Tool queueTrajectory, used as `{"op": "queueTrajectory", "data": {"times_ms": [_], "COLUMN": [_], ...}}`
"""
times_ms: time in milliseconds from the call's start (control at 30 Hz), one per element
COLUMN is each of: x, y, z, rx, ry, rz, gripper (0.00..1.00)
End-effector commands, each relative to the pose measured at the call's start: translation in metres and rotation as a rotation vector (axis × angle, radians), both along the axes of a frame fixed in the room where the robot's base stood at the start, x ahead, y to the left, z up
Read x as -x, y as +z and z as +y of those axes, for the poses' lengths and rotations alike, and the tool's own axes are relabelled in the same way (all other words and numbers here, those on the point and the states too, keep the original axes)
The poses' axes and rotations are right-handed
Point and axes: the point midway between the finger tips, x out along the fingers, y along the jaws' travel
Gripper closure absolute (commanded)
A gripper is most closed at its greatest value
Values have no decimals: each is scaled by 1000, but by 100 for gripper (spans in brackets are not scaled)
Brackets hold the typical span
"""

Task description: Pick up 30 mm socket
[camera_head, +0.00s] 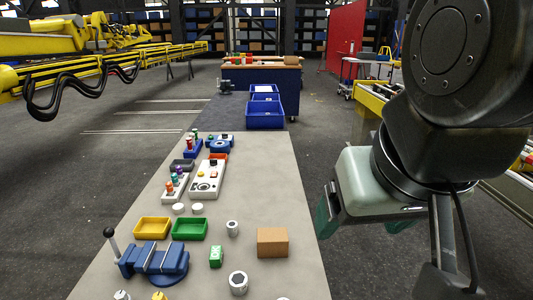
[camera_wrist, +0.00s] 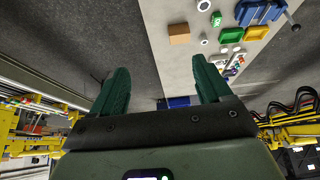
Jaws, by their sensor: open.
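Two metal sockets stand on the long bench. A larger one (camera_head: 238,283) is near the front of the head view, and a smaller one (camera_head: 232,228) is farther back. Both also show at the top of the wrist view, the larger (camera_wrist: 204,5) at the edge and the smaller (camera_wrist: 203,41) below it. I cannot read a size on either one. My gripper (camera_wrist: 160,75) is open and empty, with its two green fingers wide apart. In the head view it hangs off the right side of the bench, away from both sockets.
A cardboard box (camera_head: 272,242) and a small green block (camera_head: 216,256) stand near the sockets. A blue vise (camera_head: 155,262), a yellow tray (camera_head: 153,228) and a green tray (camera_head: 190,229) are to the left. Control boxes stand farther back. The bench's right strip is mostly bare.

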Motion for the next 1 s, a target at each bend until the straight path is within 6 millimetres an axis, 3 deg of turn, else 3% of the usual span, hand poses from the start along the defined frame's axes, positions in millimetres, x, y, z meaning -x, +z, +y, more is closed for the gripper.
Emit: {"op": "queueTrajectory", "data": {"times_ms": [167, 367, 700, 1000], "x": [-11, -48, -106, -134], "y": [-10, -46, -137, -237], "z": [1, 7, 36, 72], "rx": [39, 199, 582, 987], "ry": [42, 198, 546, 900], "rz": [63, 254, 546, 729], "gripper": [22, 22, 22, 22]}}
